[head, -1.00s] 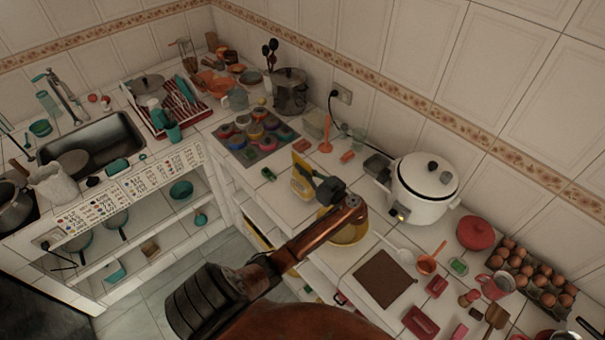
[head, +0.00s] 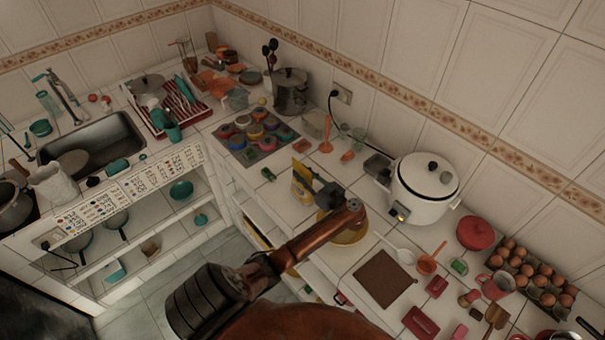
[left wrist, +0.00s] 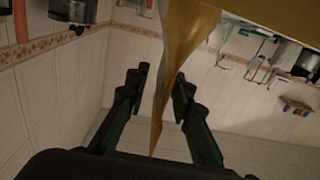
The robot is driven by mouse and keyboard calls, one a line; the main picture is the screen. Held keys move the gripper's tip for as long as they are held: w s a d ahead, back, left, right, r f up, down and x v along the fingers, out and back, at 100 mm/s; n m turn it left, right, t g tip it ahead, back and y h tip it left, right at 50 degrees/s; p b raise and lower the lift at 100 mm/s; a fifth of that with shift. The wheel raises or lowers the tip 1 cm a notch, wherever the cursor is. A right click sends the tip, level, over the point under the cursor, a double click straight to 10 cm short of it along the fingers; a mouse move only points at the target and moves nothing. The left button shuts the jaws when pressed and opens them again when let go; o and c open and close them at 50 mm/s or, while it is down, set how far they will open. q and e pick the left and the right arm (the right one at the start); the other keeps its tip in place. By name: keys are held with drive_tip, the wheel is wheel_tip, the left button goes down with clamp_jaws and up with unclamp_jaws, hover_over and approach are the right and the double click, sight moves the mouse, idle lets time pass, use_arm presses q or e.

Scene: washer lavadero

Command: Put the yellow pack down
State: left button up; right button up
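The yellow pack (head: 301,190) stands upright on the white tiled counter in the head view, left of the rice cooker. In the left wrist view, the yellow pack (left wrist: 188,38) fills the upper middle, and its narrow lower end hangs between the fingers. My left gripper (head: 318,187) is at the pack's right side in the head view. In the left wrist view, the fingers of the left gripper (left wrist: 161,85) are apart, with a gap visible beside the pack. The pack's base is partly hidden in the head view. My right gripper is not in view.
A yellow bowl (head: 350,236) sits behind my left wrist. The white rice cooker (head: 424,190) stands to the right, and a brown board (head: 385,279) lies nearer. A tray of colored cups (head: 254,137) is farther left. Small items lie beside the pack.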

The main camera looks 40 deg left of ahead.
use_arm(q)
drive_tip(key=shift+d+r, duration=0.1)
drive_tip(key=shift+s+d+b, duration=0.2)
drive_tip(key=shift+d+b, duration=0.05)
drive_tip(key=shift+d, duration=2.7)
drive_tip(key=shift+s+d+b, duration=0.2)
drive_tip(key=shift+d+b, duration=0.05)
drive_tip(key=shift+d, duration=2.7)
drive_tip(key=shift+r, duration=0.1)
